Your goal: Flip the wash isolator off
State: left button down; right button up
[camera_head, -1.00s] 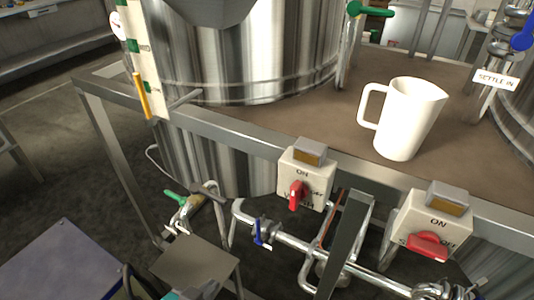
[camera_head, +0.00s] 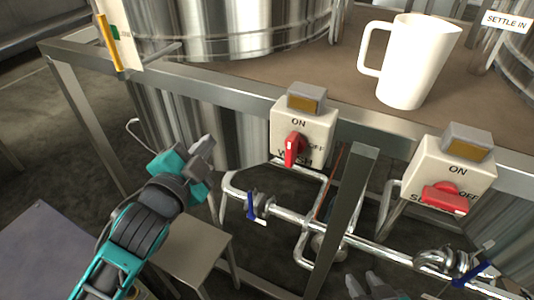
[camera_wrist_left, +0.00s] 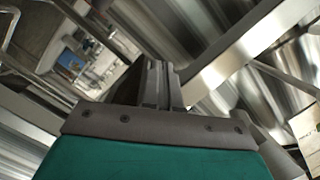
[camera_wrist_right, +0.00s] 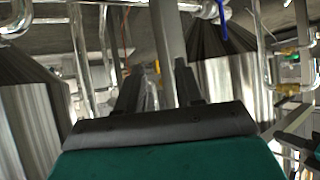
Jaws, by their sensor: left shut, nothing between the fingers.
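The wash isolator (camera_head: 317,128) is a cream box on the front rail of the frame, with a grey and amber top. Its red handle (camera_head: 293,150) stands roughly upright, in line with ON; OFF is to its right. The handle partly covers the lower label. My left gripper (camera_head: 208,143) is shut and empty, left of the isolator and apart from it. Its closed fingers also show in the left wrist view (camera_wrist_left: 158,80). My right gripper (camera_head: 364,285) is at the bottom edge, below the rail. Its fingers stand apart and empty in the right wrist view (camera_wrist_right: 158,85).
A second isolator (camera_head: 433,160) to the right has its red handle lying level, towards OFF. A white jug (camera_head: 412,65) stands on the brown deck. Pipes with a blue-handled valve (camera_head: 250,205) run below, and a steel post (camera_head: 345,220) stands between the isolators.

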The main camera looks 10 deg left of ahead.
pick_arm(q)
jog(key=s+d+r+m+t+h+b, duration=0.1)
jog(key=d+r+m+h, duration=0.3)
jog(key=r+m+h, duration=0.6)
jog(key=s+d+r+m+t+h+b, duration=0.1)
jog(key=s+d+r+m+h, duration=0.3)
jog(key=r+m, duration=1.05)
jog(key=s+d+m+g+h, duration=0.25)
jog(key=m+g, duration=0.75)
jog(key=m, duration=0.5)
jog(key=s+d+m+g+h, duration=0.1)
jog(key=s+d+m+g, duration=0.3)
jog(key=m+g, duration=0.85)
jog(key=w+a+f+m+t+y, duration=0.2)
jog(key=a+f+m+t+y, duration=0.1)
jog(key=a+m+y, duration=0.2)
jog(key=w+a+f+m+t+y, duration=0.2)
jog(key=a+f+m+t+y, duration=0.1)
jog(key=a+m+y, duration=0.3)
jog(key=shift+w+a+m+y+p, duration=0.15)
jog(key=shift+w+m+y+p, duration=0.15)
jog(key=shift+m+y, duration=0.5)
